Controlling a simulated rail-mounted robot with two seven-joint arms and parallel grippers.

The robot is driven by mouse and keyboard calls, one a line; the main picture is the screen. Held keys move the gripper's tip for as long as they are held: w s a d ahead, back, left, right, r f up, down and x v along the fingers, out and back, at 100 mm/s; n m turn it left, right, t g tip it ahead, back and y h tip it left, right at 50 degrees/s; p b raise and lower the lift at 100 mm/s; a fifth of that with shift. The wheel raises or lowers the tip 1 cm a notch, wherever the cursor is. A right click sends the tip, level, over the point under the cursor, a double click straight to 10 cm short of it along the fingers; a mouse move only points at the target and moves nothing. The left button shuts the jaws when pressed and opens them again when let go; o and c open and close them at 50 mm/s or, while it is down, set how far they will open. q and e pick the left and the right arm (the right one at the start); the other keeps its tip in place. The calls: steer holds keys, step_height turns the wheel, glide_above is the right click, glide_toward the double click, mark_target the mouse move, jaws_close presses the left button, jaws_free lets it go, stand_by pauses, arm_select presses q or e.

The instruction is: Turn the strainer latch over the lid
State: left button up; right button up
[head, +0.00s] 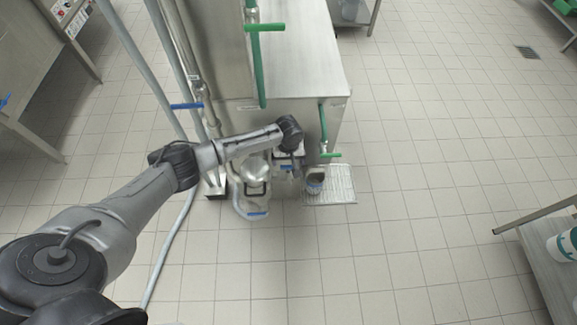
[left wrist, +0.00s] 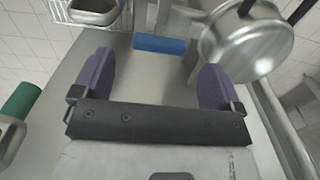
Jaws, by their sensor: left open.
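The steel strainer (head: 256,168) stands low at the front of the machine, with a round lid. In the left wrist view a round steel body (left wrist: 252,48), seemingly the strainer, is at the upper right. A blue grip (left wrist: 160,44) shows ahead of the fingers; I cannot tell whether it belongs to the latch. My left gripper (left wrist: 155,78) is open, its purple fingers wide apart with nothing between them. In the head view my left wrist hides the gripper's fingertips and part of the strainer area. My right gripper is in neither view.
The steel machine (head: 300,65) has green-handled pipes (head: 265,27) at its front and side. Pipes with a blue valve handle (head: 187,106) rise at left. The tiled floor in front is clear.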

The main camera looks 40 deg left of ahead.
mark_target(289, 166)
arm_select(q)
steer(key=shift+f+b, duration=0.45)
steer(key=shift+f, duration=1.55)
steer(key=c, duration=0.9)
